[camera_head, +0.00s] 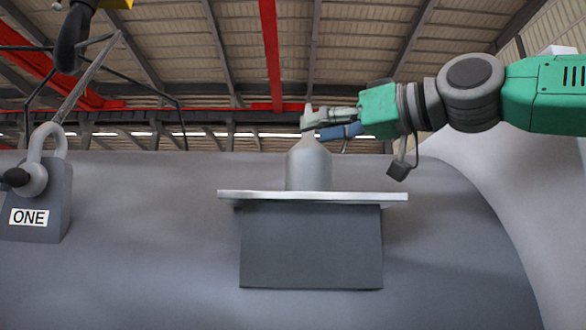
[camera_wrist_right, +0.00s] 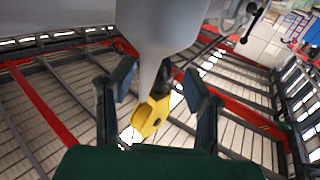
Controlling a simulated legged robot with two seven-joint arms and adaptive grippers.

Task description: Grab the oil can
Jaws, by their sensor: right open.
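The oil can (camera_head: 309,167) is a grey, bottle-shaped can with a narrow spout. It stands upright on a light shelf (camera_head: 360,196) in the head view. My right gripper (camera_head: 322,124) reaches in from the right at the height of the spout, above the can's shoulder. In the right wrist view the can (camera_wrist_right: 155,22) hangs from the top of the picture with its spout pointing down. The spout lies between the two dark fingers of my open gripper (camera_wrist_right: 160,84), with gaps at both sides. The head view hides part of the spout behind the fingers. My left gripper is not in view.
A grey weight marked ONE (camera_head: 42,200) with a ring on top is at the left. A dark hook (camera_head: 74,38) hangs at the top left. A yellow hook block (camera_wrist_right: 150,116) shows beyond the spout in the wrist view. The shelf is clear around the can.

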